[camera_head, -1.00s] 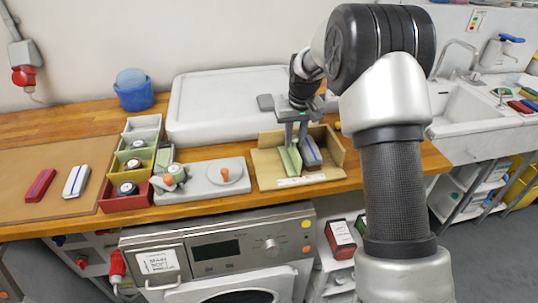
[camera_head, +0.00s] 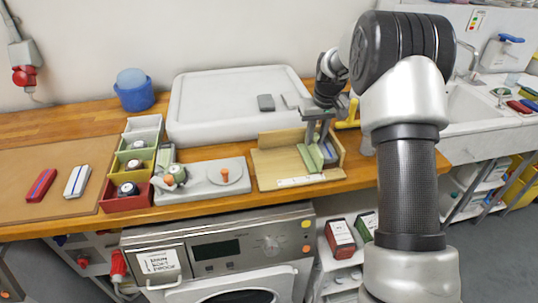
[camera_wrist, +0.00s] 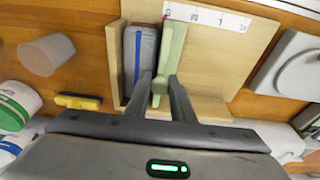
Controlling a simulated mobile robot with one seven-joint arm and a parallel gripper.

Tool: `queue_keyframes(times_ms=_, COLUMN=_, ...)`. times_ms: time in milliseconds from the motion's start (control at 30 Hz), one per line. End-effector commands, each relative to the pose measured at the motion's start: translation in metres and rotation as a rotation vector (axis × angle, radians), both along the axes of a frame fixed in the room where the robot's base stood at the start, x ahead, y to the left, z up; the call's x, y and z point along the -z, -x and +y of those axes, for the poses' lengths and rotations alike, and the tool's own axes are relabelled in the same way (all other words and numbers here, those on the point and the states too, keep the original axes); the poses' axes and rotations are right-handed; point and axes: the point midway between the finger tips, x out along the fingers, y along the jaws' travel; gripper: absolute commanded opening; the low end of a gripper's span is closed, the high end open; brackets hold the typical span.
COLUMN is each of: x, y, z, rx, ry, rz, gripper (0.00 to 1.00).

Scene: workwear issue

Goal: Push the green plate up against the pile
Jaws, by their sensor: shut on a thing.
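The green plate (camera_head: 310,157) stands on edge in a shallow wooden tray (camera_head: 274,167). It also shows in the wrist view (camera_wrist: 174,42). The pile (camera_head: 329,151), grey with a blue stripe, is just right of it, near the tray's right wall. In the wrist view the pile (camera_wrist: 146,44) lies directly alongside the plate, with little or no gap between them. My gripper (camera_head: 318,138) reaches down into the tray from above. In the wrist view its fingers (camera_wrist: 160,88) are shut on the plate's near end. The fingers hide part of the plate and pile.
A white label strip (camera_wrist: 207,16) lies on the tray's front edge. A grey board (camera_head: 212,178) with an orange knob is left of the tray. The tray's left floor is bare.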

Motion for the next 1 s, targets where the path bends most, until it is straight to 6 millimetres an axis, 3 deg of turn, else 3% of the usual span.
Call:
queue_keyframes(times_ms=33, x=0.0, y=0.0, z=-0.003, rx=0.002, ry=0.001, rz=0.001, gripper=0.11)
queue_keyframes(times_ms=67, x=0.0, y=0.0, z=-0.002, rx=0.001, ry=0.001, rz=0.0, gripper=0.27)
queue_keyframes(times_ms=133, x=0.0, y=0.0, z=-0.002, rx=0.001, ry=0.0, rz=0.0, gripper=0.34)
queue_keyframes(times_ms=467, x=-0.003, y=0.0, z=-0.001, rx=0.0, ry=0.0, rz=0.0, gripper=0.34)
queue_keyframes(times_ms=1000, x=-0.055, y=-0.001, z=-0.001, rx=0.001, ry=-0.001, rz=-0.002, gripper=0.34)
